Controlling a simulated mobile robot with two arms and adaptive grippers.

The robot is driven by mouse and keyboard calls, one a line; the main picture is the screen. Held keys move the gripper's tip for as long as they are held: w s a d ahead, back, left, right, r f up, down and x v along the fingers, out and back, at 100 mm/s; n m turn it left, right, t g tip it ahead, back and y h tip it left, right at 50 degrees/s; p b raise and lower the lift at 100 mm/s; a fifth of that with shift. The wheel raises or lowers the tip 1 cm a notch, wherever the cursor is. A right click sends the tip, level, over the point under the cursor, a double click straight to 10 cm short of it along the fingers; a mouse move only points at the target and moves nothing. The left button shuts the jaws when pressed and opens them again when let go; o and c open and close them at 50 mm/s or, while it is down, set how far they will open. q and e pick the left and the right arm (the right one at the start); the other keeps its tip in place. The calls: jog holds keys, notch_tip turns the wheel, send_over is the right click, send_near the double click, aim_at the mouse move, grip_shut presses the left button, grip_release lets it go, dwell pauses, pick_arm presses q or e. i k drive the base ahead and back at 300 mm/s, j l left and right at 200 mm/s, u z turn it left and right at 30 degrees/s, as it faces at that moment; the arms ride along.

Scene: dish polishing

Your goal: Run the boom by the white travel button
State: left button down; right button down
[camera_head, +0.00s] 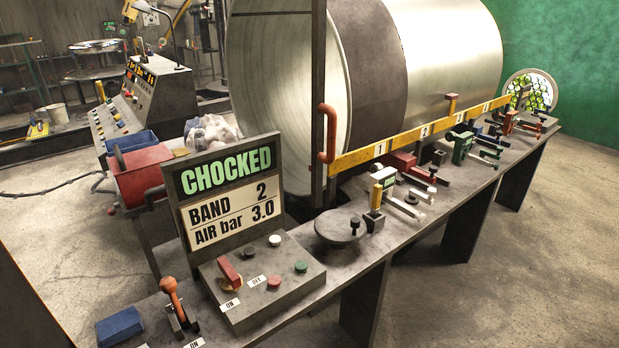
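A white button (275,240) sits on the sloped grey control box (255,306) at the front. A dark green button (300,267), a red button (274,282) and a red switch handle (229,272) share that box, with small ON and OFF labels. The sign (226,190) above it reads CHOCKED, BAND 2, AIR bar 3.0. A large metal dish shell (450,60) lies on its side behind a yellow bar (410,137) with numbered marks. I cannot tell which part is the boom. Neither of my grippers is in view.
An orange-knobbed lever (172,297) and a blue block (119,326) are at the bench's near left. A round plate (341,227) and several clamps line the bench (400,232) to the right. A second console (140,98) stands at the back left. The floor (530,265) at right is clear.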

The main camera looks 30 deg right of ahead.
aim_at(275, 240)
jog(key=i+l+u, duration=0.15)
jog(key=l+u, duration=0.25)
jog(key=l, duration=0.9)
jog(key=l+u, duration=0.4)
jog(key=l, duration=0.9)
